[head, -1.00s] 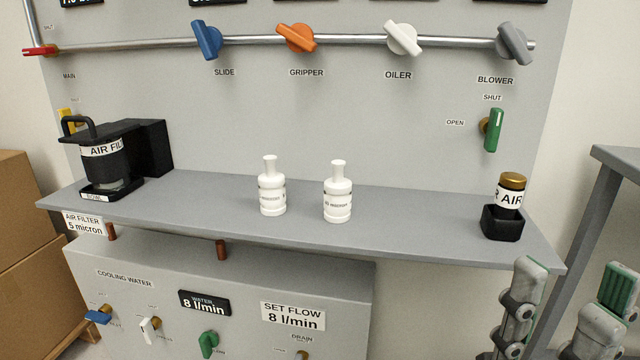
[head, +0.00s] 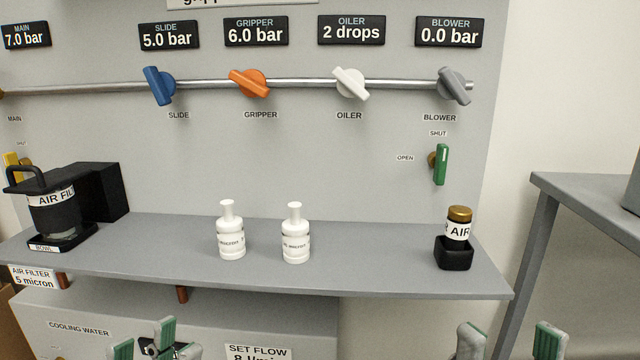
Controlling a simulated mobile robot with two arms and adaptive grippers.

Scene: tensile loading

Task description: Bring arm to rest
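My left gripper (head: 143,345) shows at the bottom left in the head view, in front of the lower cooling water panel. Its green-padded fingertips stand apart with a gap between them; nothing shows held. My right gripper (head: 511,344) shows at the bottom right, below the shelf's right end. Its two fingers are wide apart and the space between them is empty. Both grippers are cut off by the lower picture edge, so the arms are hidden.
A grey shelf (head: 365,277) carries two white bottles (head: 231,239) (head: 295,241), a black air filter unit (head: 54,211) and a gold-capped cartridge in a black holder (head: 454,255). Valve handles line the panel above. A grey table (head: 590,195) stands at right.

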